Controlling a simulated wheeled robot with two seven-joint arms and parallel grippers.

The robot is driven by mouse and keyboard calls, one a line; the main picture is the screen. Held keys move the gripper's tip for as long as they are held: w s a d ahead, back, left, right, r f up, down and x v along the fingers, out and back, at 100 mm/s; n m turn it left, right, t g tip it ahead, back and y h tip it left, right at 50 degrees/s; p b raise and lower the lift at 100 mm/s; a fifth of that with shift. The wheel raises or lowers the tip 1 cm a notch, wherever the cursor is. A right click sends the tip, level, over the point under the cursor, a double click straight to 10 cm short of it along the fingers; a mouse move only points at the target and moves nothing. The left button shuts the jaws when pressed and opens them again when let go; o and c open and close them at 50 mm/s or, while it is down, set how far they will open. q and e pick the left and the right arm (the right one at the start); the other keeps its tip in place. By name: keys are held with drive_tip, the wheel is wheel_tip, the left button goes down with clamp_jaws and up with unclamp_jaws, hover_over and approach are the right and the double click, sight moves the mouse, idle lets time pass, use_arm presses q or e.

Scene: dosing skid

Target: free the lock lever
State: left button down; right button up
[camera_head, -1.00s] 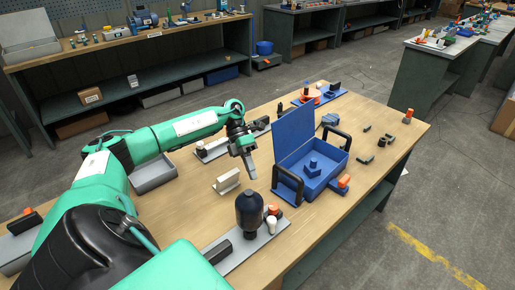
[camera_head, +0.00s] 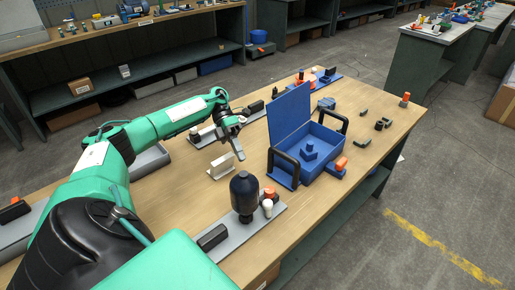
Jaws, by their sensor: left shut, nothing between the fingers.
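My left gripper (camera_head: 239,151) is shut and empty. It hangs above the wooden bench, just right of and above a small whitish upright bracket (camera_head: 221,167) in the picture. I cannot tell whether it touches anything. A grey plate (camera_head: 228,241) nearer me carries a dark rounded vessel (camera_head: 244,194), an orange-capped part (camera_head: 269,193), a white knob (camera_head: 267,208) and a black block (camera_head: 212,237). I cannot tell which part is the lock lever. My right gripper is out of view.
An open blue case (camera_head: 318,167) with black handles stands right of the gripper. Small dark parts (camera_head: 383,123) and an orange-topped piece (camera_head: 404,100) lie near the right edge. Bare bench (camera_head: 185,200) lies left of the dark vessel.

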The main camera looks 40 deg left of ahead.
sight(267, 207)
use_arm(q)
drive_tip(key=shift+a+f, duration=0.1)
drive_tip(key=shift+f, duration=0.05)
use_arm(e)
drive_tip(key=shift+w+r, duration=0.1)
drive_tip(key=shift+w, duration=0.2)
use_arm(q)
drive_tip(key=shift+f, duration=0.1)
